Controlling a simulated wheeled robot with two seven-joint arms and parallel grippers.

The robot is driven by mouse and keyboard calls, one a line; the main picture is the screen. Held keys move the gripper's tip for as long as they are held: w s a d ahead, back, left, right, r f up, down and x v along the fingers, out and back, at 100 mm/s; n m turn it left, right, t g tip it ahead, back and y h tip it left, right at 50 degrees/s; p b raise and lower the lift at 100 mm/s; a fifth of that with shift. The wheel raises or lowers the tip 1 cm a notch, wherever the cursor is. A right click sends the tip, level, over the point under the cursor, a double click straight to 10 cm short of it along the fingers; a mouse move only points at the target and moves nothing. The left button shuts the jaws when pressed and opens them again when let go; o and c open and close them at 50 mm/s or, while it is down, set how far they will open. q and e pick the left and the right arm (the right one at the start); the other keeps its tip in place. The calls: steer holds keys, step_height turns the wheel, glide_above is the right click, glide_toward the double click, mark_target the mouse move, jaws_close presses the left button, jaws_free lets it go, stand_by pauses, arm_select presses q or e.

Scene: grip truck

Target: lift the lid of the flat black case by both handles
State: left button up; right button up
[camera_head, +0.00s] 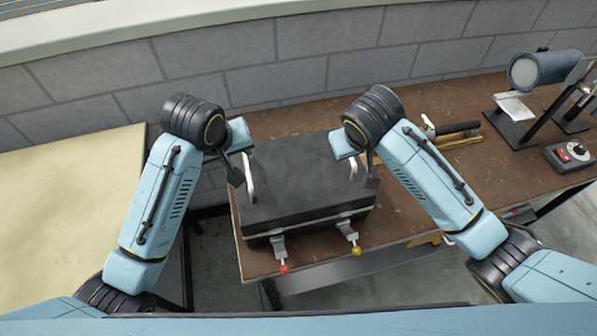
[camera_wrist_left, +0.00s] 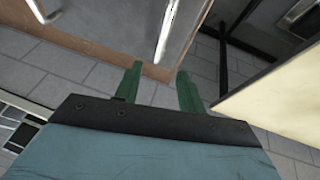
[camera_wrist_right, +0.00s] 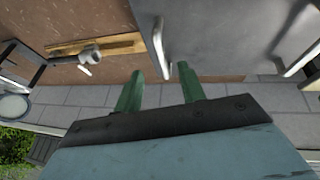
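The flat black case (camera_head: 300,185) lies shut on the brown workbench, with two latches (camera_head: 279,245) on its front side. A pale left handle (camera_head: 249,178) and a right handle (camera_head: 353,168) stand at its two ends. My left gripper (camera_head: 237,172) is beside the left handle; in the left wrist view its green fingers (camera_wrist_left: 160,85) are apart, with the handle (camera_wrist_left: 168,30) beyond their tips. My right gripper (camera_head: 370,172) is beside the right handle; in the right wrist view its fingers (camera_wrist_right: 158,85) are apart and empty, with the handle (camera_wrist_right: 160,45) just beyond the tips.
The brown workbench (camera_head: 420,205) runs along a grey block wall (camera_head: 300,60). To the right are a clamp on a wooden strip (camera_head: 462,138), a blue cylindrical device (camera_head: 540,68) and a control box (camera_head: 568,155). A pale yellow tabletop (camera_head: 70,200) stands at left.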

mark_target(245, 161)
arm_select(q)
steer(key=x, duration=1)
steer(key=shift+w+d+f, duration=0.1)
steer(key=shift+w+f, duration=0.05)
steer(key=shift+f, duration=0.05)
arm_select(e)
steer(key=x, duration=1)
steer(key=shift+w+f, duration=0.15)
steer(key=shift+f, duration=0.05)
arm_select(q)
jaws_close()
arm_select(e)
jaws_close()
